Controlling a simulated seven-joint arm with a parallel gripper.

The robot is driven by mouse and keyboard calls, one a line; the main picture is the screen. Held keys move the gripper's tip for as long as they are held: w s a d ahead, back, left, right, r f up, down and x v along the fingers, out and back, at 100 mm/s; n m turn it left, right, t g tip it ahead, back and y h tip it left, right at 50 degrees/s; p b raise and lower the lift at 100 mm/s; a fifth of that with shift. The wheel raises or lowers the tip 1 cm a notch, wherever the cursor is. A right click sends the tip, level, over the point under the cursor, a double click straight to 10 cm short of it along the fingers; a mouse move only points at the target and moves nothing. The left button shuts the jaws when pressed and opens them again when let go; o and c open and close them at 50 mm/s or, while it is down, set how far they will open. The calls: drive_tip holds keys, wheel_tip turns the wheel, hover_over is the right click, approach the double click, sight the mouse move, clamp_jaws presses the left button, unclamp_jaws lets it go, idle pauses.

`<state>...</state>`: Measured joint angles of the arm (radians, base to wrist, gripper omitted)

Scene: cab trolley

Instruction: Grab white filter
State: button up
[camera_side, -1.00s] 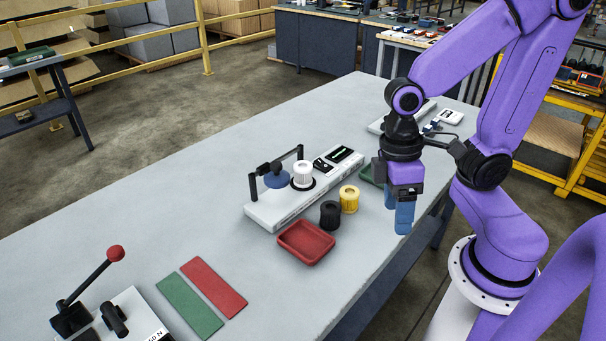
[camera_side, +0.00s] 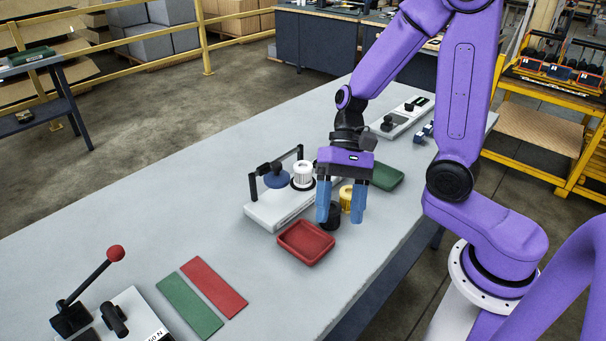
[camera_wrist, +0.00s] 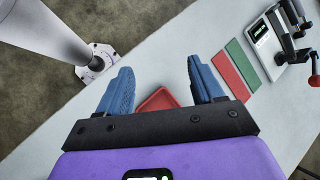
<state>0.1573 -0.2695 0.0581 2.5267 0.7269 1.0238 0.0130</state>
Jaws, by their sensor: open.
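The white filter (camera_side: 303,172) stands upright in a dark ring on the white test device (camera_side: 268,214), next to a blue round part under a black handle. My gripper (camera_side: 342,218) is open and empty, fingers pointing down, to the right of the white filter and apart from it. In the side view its fingers hang in front of the black filter (camera_side: 331,212) and the yellow filter (camera_side: 346,198), which are partly hidden. In the wrist view my gripper (camera_wrist: 160,85) shows two blue fingers spread apart, and the white filter is not in view.
A red tray (camera_side: 306,243) lies just in front of the filters; it also shows in the wrist view (camera_wrist: 158,101). A green tray (camera_side: 384,177) is behind my gripper. Red and green strips and a lever device (camera_side: 88,290) are at front left.

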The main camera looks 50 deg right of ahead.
drive_tip(key=w+m+t+y, duration=0.45)
drive_tip(key=w+m, duration=0.25)
drive_tip(key=m, duration=0.2)
drive_tip(key=m+t+h, duration=0.9)
drive_tip(key=m+t, duration=0.4)
drive_tip(key=m, duration=0.7)
approach(305, 166)
drive_tip(key=shift+x, duration=5.3)
drive_tip(key=shift+f, duration=0.2)
drive_tip(key=c, duration=0.8)
drive_tip(key=shift+c, duration=0.2)
drive_tip(key=shift+r, duration=0.2)
